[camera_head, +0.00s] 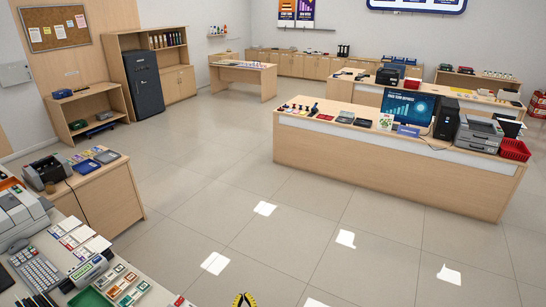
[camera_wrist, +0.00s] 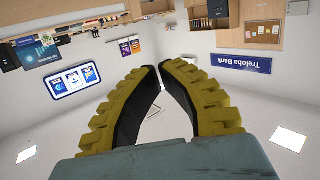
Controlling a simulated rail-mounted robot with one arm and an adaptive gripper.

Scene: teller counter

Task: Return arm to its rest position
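My gripper (camera_head: 243,298) shows at the bottom edge of the head view, just its yellow and black fingertips, over bare floor. In the wrist view my gripper (camera_wrist: 159,67) has two yellow ribbed fingers with black inner pads. The fingers lean together and their tips meet or nearly meet, with a gap lower down between the pads. Nothing is held between them. The wrist view is turned over, with the room's furniture at the top. The rest of my arm is out of the head view.
A near-left counter (camera_head: 178,300) carries a keyboard (camera_head: 36,271), a green tray (camera_head: 90,299) and cards. A side desk (camera_head: 112,200) stands behind it. A long teller counter (camera_head: 390,169) with a monitor (camera_head: 408,107) stands right of centre. The tiled floor (camera_head: 240,230) between them is clear.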

